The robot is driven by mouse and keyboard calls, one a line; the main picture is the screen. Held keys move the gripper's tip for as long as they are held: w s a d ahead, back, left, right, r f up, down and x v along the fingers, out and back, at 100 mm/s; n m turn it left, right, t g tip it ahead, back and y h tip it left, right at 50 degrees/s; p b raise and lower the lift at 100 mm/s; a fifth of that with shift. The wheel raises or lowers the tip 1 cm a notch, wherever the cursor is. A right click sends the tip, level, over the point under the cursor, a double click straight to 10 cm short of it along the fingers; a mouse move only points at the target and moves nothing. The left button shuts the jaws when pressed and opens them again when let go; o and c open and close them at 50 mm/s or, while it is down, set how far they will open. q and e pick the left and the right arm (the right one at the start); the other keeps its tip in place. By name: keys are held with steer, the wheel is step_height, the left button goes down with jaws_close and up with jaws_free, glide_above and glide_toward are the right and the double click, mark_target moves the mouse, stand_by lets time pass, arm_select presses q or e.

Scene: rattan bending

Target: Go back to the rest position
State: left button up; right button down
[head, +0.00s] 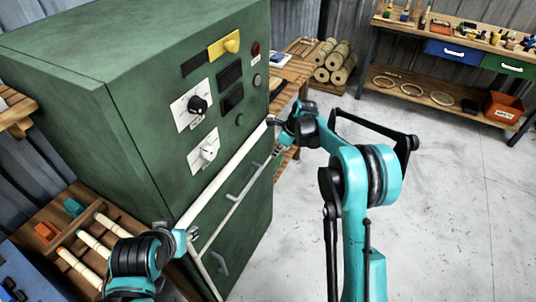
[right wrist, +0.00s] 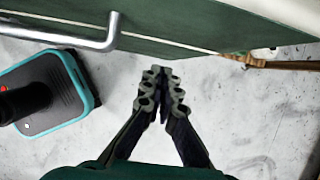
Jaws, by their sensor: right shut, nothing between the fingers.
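My right arm reaches up from the lower right of the head view, and its gripper (head: 273,121) is beside the front edge of the green cabinet (head: 150,115). In the right wrist view the right gripper's fingers (right wrist: 161,80) are together with nothing between them, over the bare floor and below the cabinet's edge. My left gripper (head: 190,233) is low in the head view, close to the lower front of the cabinet; it is small and partly hidden, so its fingers are unclear.
The cabinet has a grey bar handle (head: 244,182), also in the right wrist view (right wrist: 75,32). A wooden tray (head: 48,213) with pale sticks stands lower left. A workbench (head: 445,97) stands upper right. The floor (head: 455,190) at right is clear.

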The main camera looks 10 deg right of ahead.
steer(key=p+v, duration=0.1)
steer(key=v, duration=0.5)
steer(key=shift+d+r+p, duration=0.2)
steer(key=shift+d+p, duration=0.05)
steer(key=shift+p, duration=0.05)
steer(key=s+d+r+n+t+h, duration=0.1)
steer(key=s+r+n, duration=0.5)
steer(key=s, duration=0.3)
steer(key=s+d+r+n+t+h, duration=0.1)
steer(key=s+r+n, duration=0.45)
steer(key=s, duration=0.25)
steer(key=s+d+f+n+t, duration=0.1)
steer(key=s+f+n, duration=0.1)
steer(key=s+n, duration=0.4)
steer(key=s+d+f+n+t+h, duration=0.1)
steer(key=s+f+n, duration=0.1)
steer(key=s+n, duration=0.5)
steer(key=s, duration=0.4)
steer(key=shift+s+d+t+h, duration=0.3)
steer(key=shift+s+d, duration=0.05)
